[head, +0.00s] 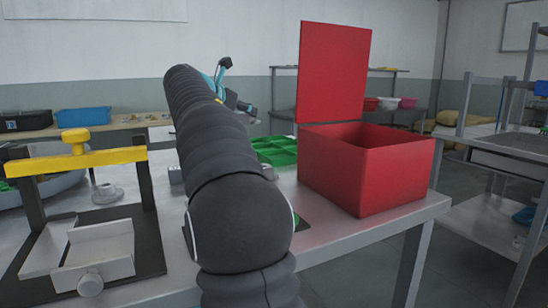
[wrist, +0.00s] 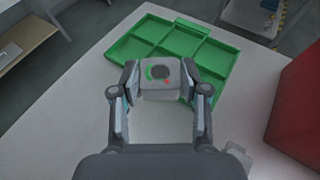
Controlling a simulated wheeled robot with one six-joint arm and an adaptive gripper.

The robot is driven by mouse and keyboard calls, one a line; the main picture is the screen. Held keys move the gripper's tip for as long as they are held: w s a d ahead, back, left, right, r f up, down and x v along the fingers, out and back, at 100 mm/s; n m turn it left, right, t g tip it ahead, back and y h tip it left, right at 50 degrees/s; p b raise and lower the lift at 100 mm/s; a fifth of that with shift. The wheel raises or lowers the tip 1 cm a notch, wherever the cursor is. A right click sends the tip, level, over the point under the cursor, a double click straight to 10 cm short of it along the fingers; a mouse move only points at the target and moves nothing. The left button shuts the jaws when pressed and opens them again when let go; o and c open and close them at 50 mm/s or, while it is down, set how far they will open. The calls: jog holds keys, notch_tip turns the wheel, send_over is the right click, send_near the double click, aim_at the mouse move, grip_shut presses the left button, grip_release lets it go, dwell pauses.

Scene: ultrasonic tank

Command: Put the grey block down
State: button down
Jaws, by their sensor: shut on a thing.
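The grey block (wrist: 160,91) is a small squarish piece with a dark round opening and green and red marks on its upper face. My gripper (wrist: 160,77) is shut on it, with one finger on its left side and one on its right. In the wrist view the block overlaps the near edge of a green compartment tray (wrist: 146,29). How high it is above the table cannot be told. In the head view my arm hides the gripper and block.
The green tray also shows in the head view (head: 276,149). A red box (head: 366,180) with its lid raised stands to its right. A fixture with a yellow bar (head: 75,160) stands at left. Bare white table (wrist: 100,90) lies left of the gripper.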

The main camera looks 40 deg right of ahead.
jog(key=s+d+m+g, duration=0.2)
jog(key=s+d+g, duration=0.1)
jog(key=s+d, duration=0.4)
jog(key=shift+h, duration=0.3)
jog(key=f, duration=0.1)
jog(key=w+f, duration=0.1)
jog(key=f, duration=0.3)
jog(key=shift+w+d+f, duration=0.2)
jog(key=shift+w+d, duration=0.05)
jog(key=shift+d, duration=0.05)
jog(key=shift+f, duration=2.55)
jog(key=shift+f, duration=0.1)
jog(key=c, duration=0.6)
grip_release()
